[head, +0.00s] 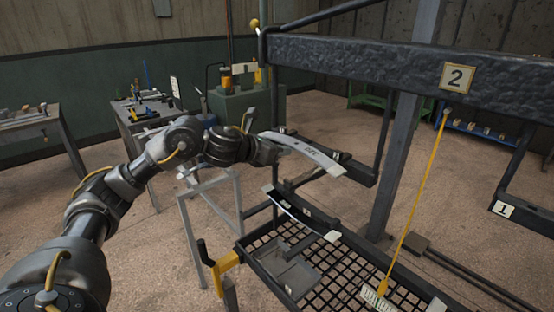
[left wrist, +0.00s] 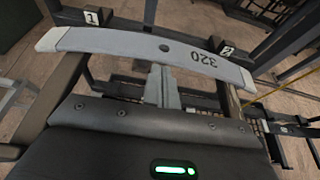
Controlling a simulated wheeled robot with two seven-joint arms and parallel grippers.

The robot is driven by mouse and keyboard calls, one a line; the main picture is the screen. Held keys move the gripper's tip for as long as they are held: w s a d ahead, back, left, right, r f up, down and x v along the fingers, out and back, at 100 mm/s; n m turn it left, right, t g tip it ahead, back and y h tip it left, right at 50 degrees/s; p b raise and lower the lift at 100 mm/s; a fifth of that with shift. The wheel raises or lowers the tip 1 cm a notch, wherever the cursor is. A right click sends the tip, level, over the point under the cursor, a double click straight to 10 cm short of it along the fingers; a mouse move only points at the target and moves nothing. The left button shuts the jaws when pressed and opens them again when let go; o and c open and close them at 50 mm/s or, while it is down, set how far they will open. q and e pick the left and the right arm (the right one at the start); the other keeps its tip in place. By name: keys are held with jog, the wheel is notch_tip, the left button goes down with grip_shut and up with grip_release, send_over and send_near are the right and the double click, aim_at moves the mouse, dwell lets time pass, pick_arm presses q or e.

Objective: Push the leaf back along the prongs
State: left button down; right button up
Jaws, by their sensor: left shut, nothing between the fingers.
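A curved grey leaf (head: 318,154) with pale ends lies across the dark prongs in the head view. In the left wrist view the leaf (left wrist: 120,43) is marked 320 and has a hole near its middle. It spans from the left prong (left wrist: 58,95) to the right prong (left wrist: 231,100). My left gripper (head: 284,148) is at the near side of the leaf. Its closed fingers (left wrist: 163,78) point at the leaf's middle, close to its edge; I cannot tell whether they touch. Nothing is between them. My right gripper is not in view.
A second curved leaf (head: 300,212) lies lower, above a black mesh tray (head: 345,268). Workbenches stand at the back left. Open floor lies between.

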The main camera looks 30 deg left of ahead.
pick_arm(q)
jog(key=s, duration=0.2)
jog(key=s+a+b, duration=0.1)
jog(key=s, duration=0.1)
jog(key=shift+a, duration=0.1)
dwell(1.0)
dwell(0.4)
